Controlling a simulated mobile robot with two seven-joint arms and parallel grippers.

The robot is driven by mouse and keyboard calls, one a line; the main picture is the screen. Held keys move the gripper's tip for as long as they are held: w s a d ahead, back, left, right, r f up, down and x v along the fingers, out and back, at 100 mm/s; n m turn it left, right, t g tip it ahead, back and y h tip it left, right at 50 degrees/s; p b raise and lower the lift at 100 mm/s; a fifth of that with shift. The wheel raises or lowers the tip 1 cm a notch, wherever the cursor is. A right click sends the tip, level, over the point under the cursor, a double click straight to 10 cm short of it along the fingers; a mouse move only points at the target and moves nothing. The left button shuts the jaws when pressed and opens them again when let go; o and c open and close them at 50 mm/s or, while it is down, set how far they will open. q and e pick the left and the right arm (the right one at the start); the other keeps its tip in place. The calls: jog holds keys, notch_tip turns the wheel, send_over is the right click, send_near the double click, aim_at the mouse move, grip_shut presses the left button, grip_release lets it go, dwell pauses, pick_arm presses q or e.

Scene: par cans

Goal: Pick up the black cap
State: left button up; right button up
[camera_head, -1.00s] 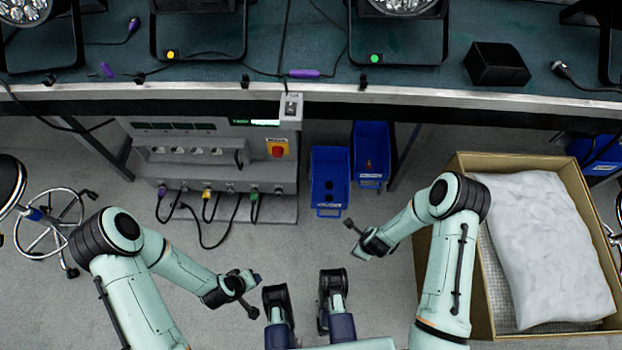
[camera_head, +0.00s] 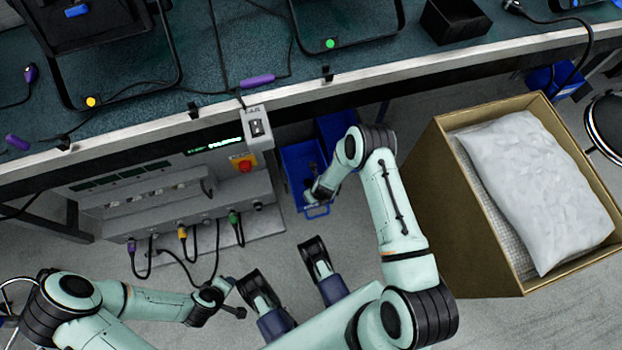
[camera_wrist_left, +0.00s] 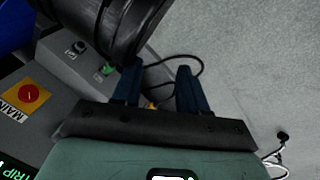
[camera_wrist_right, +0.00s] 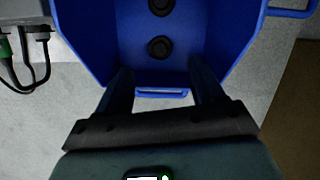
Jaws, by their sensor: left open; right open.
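Two round black caps lie in a blue bin (camera_wrist_right: 95,40) in the right wrist view: a nearer black cap (camera_wrist_right: 160,47) and a farther black cap (camera_wrist_right: 160,6) cut by the top edge. My right gripper (camera_wrist_right: 160,80) is open and empty, its fingers at the bin's near side, apart from the caps. In the head view my right forearm and hand partly cover this bin (camera_head: 294,160), and the caps are hard to make out. My left gripper (camera_wrist_left: 157,75) is open and empty, low in front of the grey control box, away from the bin.
A second blue bin (camera_head: 338,130) stands beside the first, partly behind my right arm. The grey control box (camera_head: 165,180) with cables is to the left. The workbench edge (camera_head: 400,82) runs above. A cardboard box (camera_head: 470,225) with a white bag stands at right.

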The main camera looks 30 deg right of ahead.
jog(key=b+x, duration=0.2)
jog(key=x, duration=0.4)
jog(key=shift+f+b, duration=0.15)
jog(key=shift+b, duration=0.2)
jog(key=shift+f, duration=0.2)
pick_arm(q)
jog(key=s+f+g, duration=0.2)
jog(key=s+f, duration=0.3)
jog(key=s, duration=0.1)
jog(key=shift+a, duration=0.4)
jog(key=shift+s+r, duration=0.1)
pick_arm(e)
jog(key=c, duration=1.2)
jog(key=shift+r, duration=0.1)
